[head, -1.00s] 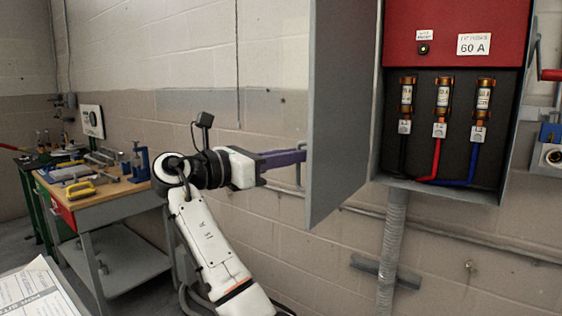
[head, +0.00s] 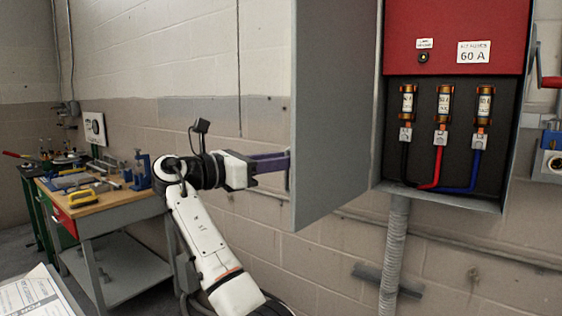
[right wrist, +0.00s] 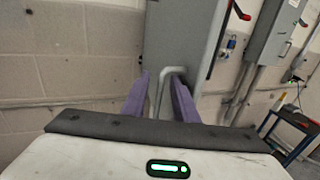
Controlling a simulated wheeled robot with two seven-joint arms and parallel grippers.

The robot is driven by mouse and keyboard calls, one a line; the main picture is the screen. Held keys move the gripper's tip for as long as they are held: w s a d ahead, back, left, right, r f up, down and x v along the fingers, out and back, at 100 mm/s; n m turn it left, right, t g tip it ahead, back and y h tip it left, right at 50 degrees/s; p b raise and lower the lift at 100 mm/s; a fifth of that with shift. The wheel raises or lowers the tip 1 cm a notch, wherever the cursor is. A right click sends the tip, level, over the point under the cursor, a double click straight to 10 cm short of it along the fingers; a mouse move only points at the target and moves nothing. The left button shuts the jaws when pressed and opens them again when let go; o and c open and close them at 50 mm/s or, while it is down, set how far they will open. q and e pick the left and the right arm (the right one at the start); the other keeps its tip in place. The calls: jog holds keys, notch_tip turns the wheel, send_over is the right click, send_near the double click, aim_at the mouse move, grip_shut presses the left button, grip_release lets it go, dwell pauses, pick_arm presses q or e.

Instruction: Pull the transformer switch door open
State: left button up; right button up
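The grey switch door (head: 335,110) stands swung out from the transformer switch box (head: 450,135), with its outer face to the left. My right gripper (head: 288,160) reaches it from the left, its purple fingers at the door's outer face. In the right wrist view, the grey bar handle (right wrist: 159,95) on the door (right wrist: 180,35) stands between the parted fingers of my right gripper (right wrist: 160,82). Space shows beside the bar, so the fingers look open around it; contact is not clear. My left gripper is not in view.
The box holds several fuses (head: 443,103) and cables under a red panel (head: 455,35). A workbench (head: 100,195) with tools stands at left. A conduit (head: 393,255) runs down below the box. Papers (head: 38,295) lie at lower left.

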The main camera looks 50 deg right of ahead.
jog(key=b+v, duration=0.1)
jog(key=v, duration=0.9)
jog(key=shift+a, duration=0.4)
